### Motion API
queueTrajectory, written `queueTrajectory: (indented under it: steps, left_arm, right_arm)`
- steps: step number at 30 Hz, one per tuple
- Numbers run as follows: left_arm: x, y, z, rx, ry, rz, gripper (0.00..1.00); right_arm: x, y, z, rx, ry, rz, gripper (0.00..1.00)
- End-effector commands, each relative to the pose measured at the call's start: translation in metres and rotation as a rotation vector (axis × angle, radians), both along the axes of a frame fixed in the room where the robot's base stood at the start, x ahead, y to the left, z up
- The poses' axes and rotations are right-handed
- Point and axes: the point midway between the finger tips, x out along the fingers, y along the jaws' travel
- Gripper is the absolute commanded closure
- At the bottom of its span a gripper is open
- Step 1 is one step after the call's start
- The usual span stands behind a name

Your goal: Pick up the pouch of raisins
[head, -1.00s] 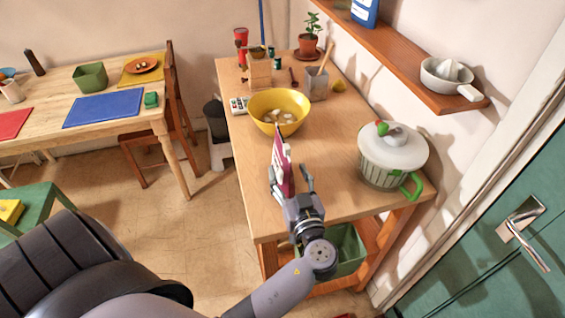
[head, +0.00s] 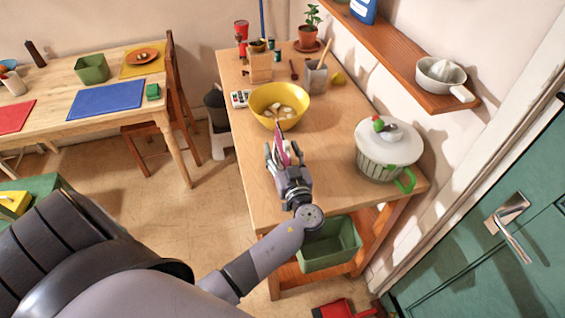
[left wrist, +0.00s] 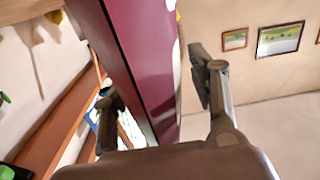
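The pouch of raisins (head: 281,147) is a thin, upright purple-red packet with a pale edge, seen near the left side of the wooden counter, in front of the yellow bowl. My left gripper (head: 285,157) has one finger on each side of it. In the left wrist view the pouch (left wrist: 148,60) rises between the two fingers, close to the palm. A gap shows between it and the right-hand finger, so the left gripper (left wrist: 160,95) looks open around it. The pouch's lower part is hidden by the gripper. My right gripper is not in view.
The yellow bowl (head: 280,100) with pale pieces stands just beyond the pouch. A white-lidded pot (head: 388,153) stands at the right of the counter (head: 335,120). A green bin (head: 330,246) sits below. The counter between bowl and pot is clear.

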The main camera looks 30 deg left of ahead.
Motion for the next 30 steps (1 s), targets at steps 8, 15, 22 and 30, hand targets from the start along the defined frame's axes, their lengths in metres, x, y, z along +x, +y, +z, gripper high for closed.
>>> queueTrajectory:
  steps: [8,15,22,30]
  left_arm:
    - [-0.0003,-0.0004,0.0000,0.000,0.000,0.000,0.67]
    - [-0.0003,-0.0005,0.0000,-0.001,0.001,0.000,0.83]
    - [-0.0003,-0.0007,0.0000,-0.001,0.001,0.000,0.99]
    - [0.0000,-0.0006,0.0008,-0.001,-0.001,0.000,1.00]
  right_arm:
    - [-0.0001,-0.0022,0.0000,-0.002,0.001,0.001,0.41]
    - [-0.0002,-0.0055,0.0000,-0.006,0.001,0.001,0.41]
    - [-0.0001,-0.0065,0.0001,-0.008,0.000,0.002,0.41]
    - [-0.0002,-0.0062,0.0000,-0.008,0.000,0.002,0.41]
